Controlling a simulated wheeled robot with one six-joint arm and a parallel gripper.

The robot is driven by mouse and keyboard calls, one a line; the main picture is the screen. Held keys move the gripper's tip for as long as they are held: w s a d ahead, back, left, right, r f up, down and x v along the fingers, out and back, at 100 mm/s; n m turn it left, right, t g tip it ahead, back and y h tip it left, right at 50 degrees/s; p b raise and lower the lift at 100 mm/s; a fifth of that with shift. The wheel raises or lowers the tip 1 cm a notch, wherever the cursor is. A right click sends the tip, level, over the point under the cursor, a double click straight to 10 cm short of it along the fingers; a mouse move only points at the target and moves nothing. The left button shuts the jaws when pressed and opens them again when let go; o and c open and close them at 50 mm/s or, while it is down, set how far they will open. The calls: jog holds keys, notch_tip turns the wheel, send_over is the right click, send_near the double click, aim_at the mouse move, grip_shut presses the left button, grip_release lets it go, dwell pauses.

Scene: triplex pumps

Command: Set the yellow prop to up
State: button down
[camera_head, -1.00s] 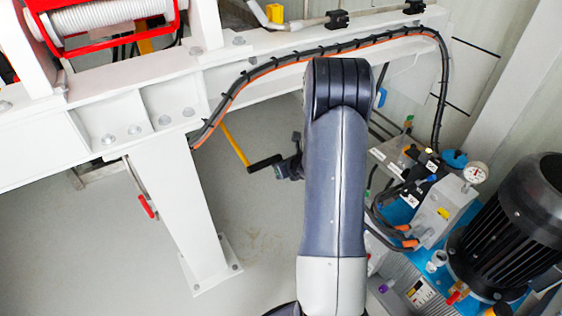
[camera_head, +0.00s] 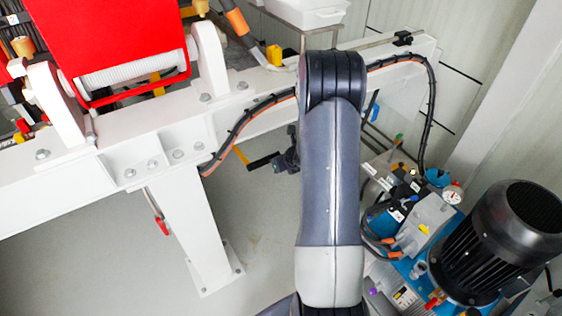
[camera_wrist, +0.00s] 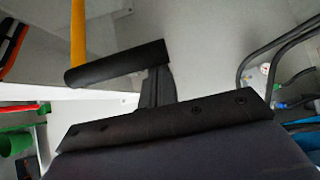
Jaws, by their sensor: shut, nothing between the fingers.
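The yellow prop is a thin yellow bar (camera_head: 241,155) with a black handle (camera_head: 262,161) at its lower end, partly hidden by the white beam. In the wrist view the yellow bar (camera_wrist: 78,35) comes down from the top left to the black handle (camera_wrist: 118,63), which lies crosswise. My gripper (camera_head: 284,161) is at the handle's right end in the head view, largely hidden by my arm. In the wrist view my gripper (camera_wrist: 158,82) is shut and empty, with its tip at the handle's right part. I cannot tell whether it touches.
A white beam (camera_head: 130,165) with a support leg (camera_head: 195,240) stands left of my arm, carrying a red-framed drum (camera_head: 120,50). A black cable runs along the beam. To the right are a black motor (camera_head: 510,235) and a blue hydraulic unit with hoses. Grey floor lies open below the beam.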

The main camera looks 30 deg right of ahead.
jog(key=shift+w+d+r+p, duration=0.1)
jog(key=shift+w+r+p, duration=0.1)
jog(key=shift+r, duration=0.25)
jog(key=shift+w+r+p, duration=0.15)
jog(key=shift+r, duration=0.3)
jog(key=shift+f, duration=0.1)
notch_tip(320, 180, down, 4)
jog(key=s+b, duration=0.2)
jog(key=b, duration=0.2)
jog(key=p+v, duration=0.2)
jog(key=v, duration=0.8)
jog(key=shift+s, duration=0.25)
